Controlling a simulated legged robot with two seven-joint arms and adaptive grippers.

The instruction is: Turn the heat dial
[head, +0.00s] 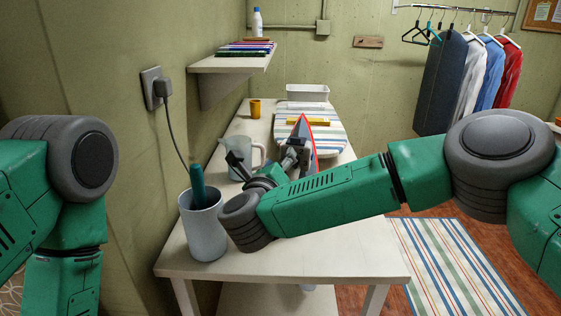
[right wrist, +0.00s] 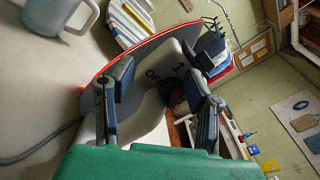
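An iron (head: 307,129) with a red-edged soleplate stands on the white table, mostly hidden behind my right gripper (head: 294,158). In the right wrist view the pale iron body (right wrist: 145,118) shows the marks "OFF" and "1". A dark round part, perhaps the heat dial (right wrist: 176,90), sits beside these marks, partly hidden. The two fingers of my right gripper (right wrist: 160,95) are apart, one on each side of the iron's marked part in the picture. Whether they touch it I cannot tell. My left arm is at the left edge of the head view; its gripper is out of sight.
A grey cup (head: 203,232) with a teal item stands at the table's near left. A pale jug (head: 240,152) is left of the iron. A shelf (head: 230,62) juts from the wall.

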